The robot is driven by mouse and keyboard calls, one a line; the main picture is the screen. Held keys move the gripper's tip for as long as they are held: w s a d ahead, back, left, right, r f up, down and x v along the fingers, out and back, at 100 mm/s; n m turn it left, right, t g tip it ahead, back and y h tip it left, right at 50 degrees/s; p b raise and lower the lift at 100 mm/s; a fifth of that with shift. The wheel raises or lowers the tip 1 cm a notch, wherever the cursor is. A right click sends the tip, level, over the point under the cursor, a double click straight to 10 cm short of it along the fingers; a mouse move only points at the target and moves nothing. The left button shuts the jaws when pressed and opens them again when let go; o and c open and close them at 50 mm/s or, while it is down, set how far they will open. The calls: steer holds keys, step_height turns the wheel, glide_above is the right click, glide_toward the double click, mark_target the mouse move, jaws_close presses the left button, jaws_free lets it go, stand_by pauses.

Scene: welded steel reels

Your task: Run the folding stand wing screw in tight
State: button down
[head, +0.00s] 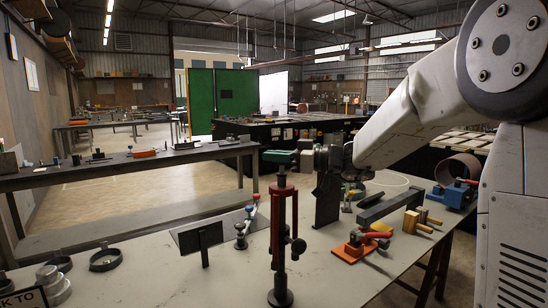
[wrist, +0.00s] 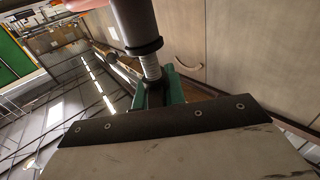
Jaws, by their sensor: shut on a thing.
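The folding stand (head: 282,240) is a dark upright post with a red collar and a round foot, standing near the front middle of the table. The wing screw (wrist: 152,70) points up from its top, with bare thread showing between the stand's dark collar (wrist: 145,48) and my jaws. My gripper (head: 284,157) reaches in from the right at the top of the stand, its green fingers shut on the screw's head. The fingers also show in the wrist view (wrist: 157,92). They and the gripper body hide the head and wings.
A dark panel on a post (head: 200,238) stands left of the stand. A red toggle clamp (head: 356,246), yellow blocks (head: 420,221) and a blue vise (head: 455,193) lie to the right. Dark rings (head: 105,259) lie at the left.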

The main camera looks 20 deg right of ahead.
steer(key=m+t+h, duration=0.4)
steer(key=t+h, duration=0.1)
steer(key=shift+w+d+m, duration=0.15)
steer(key=shift+m, duration=0.15)
steer(key=shift+w+d+m+t+h, duration=0.15)
steer(key=shift+m+t+h, duration=0.55)
steer(key=shift+h, duration=0.5)
steer(key=shift+d+m+t+h, duration=0.15)
steer(key=shift+m+t+h, duration=0.25)
steer(key=shift+m+h, duration=0.65)
steer(key=shift+h, duration=0.55)
steer(key=c, duration=1.5)
jaws_free()
steer(key=shift+o, duration=0.2)
steer(key=shift+d, duration=0.1)
steer(key=v, duration=0.7)
steer(key=shift+s, duration=0.35)
steer(key=shift+d+f, duration=0.1)
